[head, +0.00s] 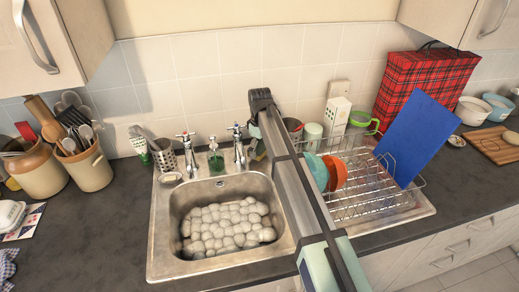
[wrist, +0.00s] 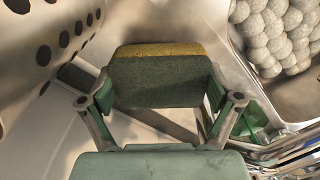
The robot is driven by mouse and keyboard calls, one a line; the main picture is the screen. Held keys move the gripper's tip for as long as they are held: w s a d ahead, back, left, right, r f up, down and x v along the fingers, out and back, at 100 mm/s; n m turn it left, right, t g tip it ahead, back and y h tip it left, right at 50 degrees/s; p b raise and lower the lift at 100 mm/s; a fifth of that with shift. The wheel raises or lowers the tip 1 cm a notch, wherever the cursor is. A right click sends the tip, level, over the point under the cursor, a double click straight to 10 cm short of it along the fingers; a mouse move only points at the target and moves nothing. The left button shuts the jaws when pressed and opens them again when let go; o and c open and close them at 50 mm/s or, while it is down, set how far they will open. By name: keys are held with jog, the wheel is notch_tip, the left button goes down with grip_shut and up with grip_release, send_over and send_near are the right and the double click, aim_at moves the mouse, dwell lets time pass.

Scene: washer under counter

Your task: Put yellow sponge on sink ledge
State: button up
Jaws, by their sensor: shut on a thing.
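The yellow sponge (wrist: 160,49) is in the upper middle of the wrist view, with a dark green side facing the camera. My gripper (wrist: 160,92) is shut on it, with one finger at each side. Bare pale metal of the sink ledge (wrist: 40,145) shows below and left of the sponge. I cannot tell whether the sponge touches it. In the head view the metal sink (head: 160,235) is left of my arm, its back ledge carrying the taps.
Several grey-white rounded items (head: 225,225) fill the basin. Two taps (head: 187,152), a green soap bottle (head: 216,160) and a perforated metal cup (head: 164,155) stand at the back. The perforated cup (wrist: 45,45) is close on the left in the wrist view. A dish rack (head: 365,205) stands right.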

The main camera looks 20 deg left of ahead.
aim_at(260, 146)
jog(key=shift+f, duration=0.6)
jog(key=shift+w+a+f+p, duration=0.1)
jog(key=shift+w+f+p, duration=0.1)
jog(key=shift+p, duration=0.35)
jog(key=shift+f, duration=0.2)
jog(key=shift+f, duration=0.15)
jog(key=o, duration=0.9)
notch_tip(260, 146, up, 12)
jog(key=b, duration=0.3)
jog(key=shift+r, duration=0.2)
